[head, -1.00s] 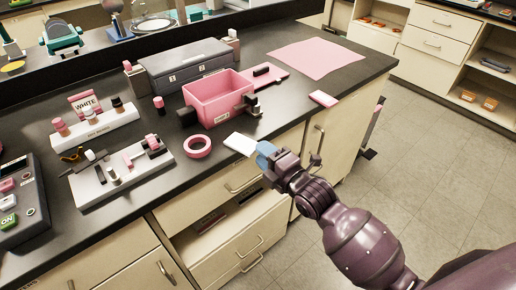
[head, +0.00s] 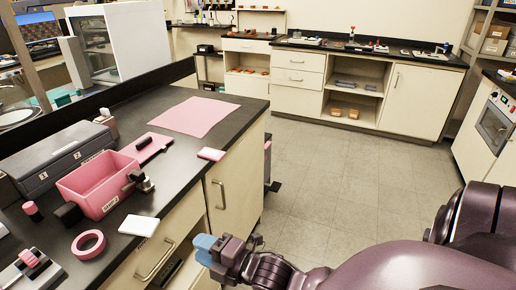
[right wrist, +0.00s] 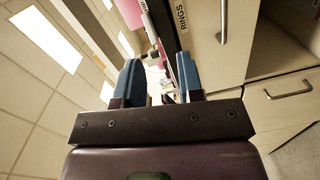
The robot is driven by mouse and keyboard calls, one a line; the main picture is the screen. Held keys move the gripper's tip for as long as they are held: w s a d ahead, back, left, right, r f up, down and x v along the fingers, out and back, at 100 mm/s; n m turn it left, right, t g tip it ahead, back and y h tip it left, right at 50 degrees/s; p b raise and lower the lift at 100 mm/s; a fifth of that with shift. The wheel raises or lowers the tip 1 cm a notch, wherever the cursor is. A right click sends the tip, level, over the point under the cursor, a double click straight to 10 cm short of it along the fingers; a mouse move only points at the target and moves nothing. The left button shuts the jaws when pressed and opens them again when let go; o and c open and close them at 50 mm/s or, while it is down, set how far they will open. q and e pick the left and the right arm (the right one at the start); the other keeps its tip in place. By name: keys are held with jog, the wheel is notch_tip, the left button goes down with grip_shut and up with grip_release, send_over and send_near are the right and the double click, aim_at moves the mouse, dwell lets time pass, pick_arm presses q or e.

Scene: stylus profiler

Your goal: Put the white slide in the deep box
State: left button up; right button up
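The white slide (head: 139,225) lies flat at the front edge of the black counter, right of a pink ring. An open pink box (head: 84,188) with high walls and a label on its front stands behind it; it looks like the deep box. My right gripper (head: 205,246) is off the counter's front edge, right of the slide and apart from it. In the right wrist view its blue fingers (right wrist: 158,82) stand apart with nothing clearly held between them. My left gripper is not in view.
The pink ring (head: 88,244) and a dark clamp-like fitting (head: 140,181) are near the box. A grey case (head: 60,160) stands behind it. A pink pad (head: 211,154) and pink mat (head: 194,116) lie farther right. Drawer handles (head: 155,262) stick out below the counter.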

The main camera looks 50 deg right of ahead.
jog(key=s+d+f+m+g+h, duration=0.2)
jog(key=s+f+m, duration=0.5)
jog(key=f+m, duration=0.1)
jog(key=s+d+f+m+g+h, duration=0.3)
jog(key=s+f+m, duration=0.4)
jog(key=m, duration=0.3)
jog(key=shift+s+d+f+m+g, duration=0.3)
jog(key=shift+s+f, duration=0.1)
jog(key=shift+f, duration=0.1)
jog(key=shift+a, duration=0.1)
jog(key=shift+o, duration=0.3)
